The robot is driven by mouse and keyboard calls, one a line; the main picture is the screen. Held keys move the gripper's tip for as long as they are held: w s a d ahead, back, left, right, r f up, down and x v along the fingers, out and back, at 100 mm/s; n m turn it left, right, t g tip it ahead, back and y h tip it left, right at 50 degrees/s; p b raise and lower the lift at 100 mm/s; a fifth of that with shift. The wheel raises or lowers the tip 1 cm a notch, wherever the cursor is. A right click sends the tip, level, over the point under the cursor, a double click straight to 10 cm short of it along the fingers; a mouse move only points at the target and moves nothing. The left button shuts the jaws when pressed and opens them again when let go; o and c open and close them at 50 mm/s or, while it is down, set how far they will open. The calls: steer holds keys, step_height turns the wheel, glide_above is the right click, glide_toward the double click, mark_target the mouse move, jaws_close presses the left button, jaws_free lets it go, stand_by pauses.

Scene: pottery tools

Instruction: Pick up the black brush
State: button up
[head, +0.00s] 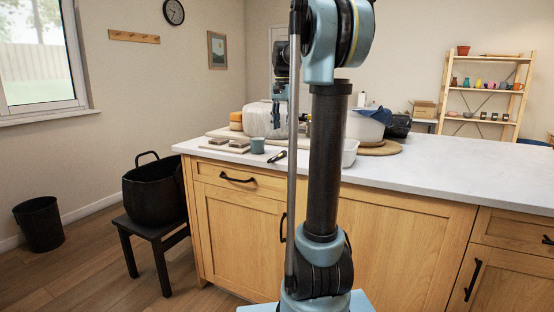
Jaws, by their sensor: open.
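A small dark, slim thing that looks like the black brush (277,156) lies on the pale countertop (450,172), close to its front edge and just right of a blue-grey cup. My gripper (277,122) shows small behind my own arm links, pointing down above the counter. It is open, with nothing seen in it, and is apart from the brush. The fingertips are small and hard to make out against the pale bulky thing behind them.
Several small blocks lie on a board left of the blue-grey cup (257,145). A white tub (349,152) stands right of the brush, partly behind my arm. A black pot (154,190) sits on a stool (158,232) at the counter's left end. The counter's right side is clear.

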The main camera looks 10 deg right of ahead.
glide_above(282, 151)
steer(key=f, duration=0.5)
steer(key=shift+s+d+f, duration=0.1)
steer(key=shift+s+f, duration=0.05)
steer(key=shift+s, duration=0.05)
steer(key=shift+w+a+f, duration=0.1)
steer(key=shift+f, duration=1.25)
steer(key=shift+w+a+f, duration=0.1)
steer(key=shift+f, duration=1.2)
steer(key=c, duration=0.9)
